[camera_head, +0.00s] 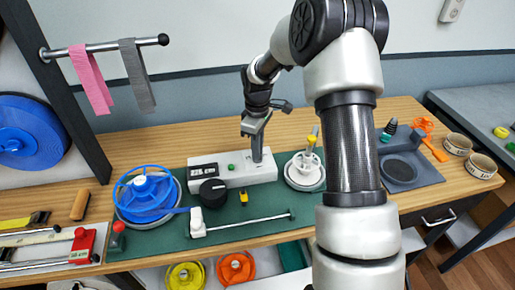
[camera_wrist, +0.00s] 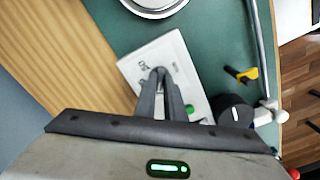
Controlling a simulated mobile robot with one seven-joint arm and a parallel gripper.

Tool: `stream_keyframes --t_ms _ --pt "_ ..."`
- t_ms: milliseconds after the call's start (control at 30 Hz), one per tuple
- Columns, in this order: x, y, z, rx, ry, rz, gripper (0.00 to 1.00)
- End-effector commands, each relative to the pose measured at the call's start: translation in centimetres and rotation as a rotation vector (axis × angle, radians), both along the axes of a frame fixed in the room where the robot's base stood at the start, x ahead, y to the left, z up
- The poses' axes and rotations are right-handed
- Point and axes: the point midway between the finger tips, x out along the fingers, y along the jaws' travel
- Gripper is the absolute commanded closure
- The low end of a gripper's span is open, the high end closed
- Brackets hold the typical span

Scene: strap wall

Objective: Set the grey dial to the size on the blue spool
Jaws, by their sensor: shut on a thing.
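The blue spool (camera_head: 146,192) lies on a round base at the left of the green mat; no size on it is readable. A white box (camera_head: 237,172) stands at the middle of the mat and also shows in the wrist view (camera_wrist: 135,68). My gripper (camera_head: 257,158) points down at the box's right part. In the wrist view its fingers (camera_wrist: 160,72) are close together on the box's top, among small dark printed marks. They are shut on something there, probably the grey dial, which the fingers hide. I cannot tell its setting.
A black knob (camera_head: 212,192) sits in front of the box, near a yellow-and-black item (camera_head: 243,198). A metal rod with a white end (camera_head: 240,224) lies at the mat's front. A white reel (camera_head: 305,170) stands right of the box. A grey tray (camera_head: 400,168) is farther right.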

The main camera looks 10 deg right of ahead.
Motion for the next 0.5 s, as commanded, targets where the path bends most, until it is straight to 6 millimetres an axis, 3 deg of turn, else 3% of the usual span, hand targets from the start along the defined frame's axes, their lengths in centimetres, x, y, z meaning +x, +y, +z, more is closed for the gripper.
stream_keyframes --t_ms 500 --pt "0.14 0.00 0.15 0.001 -0.004 0.116 1.00"
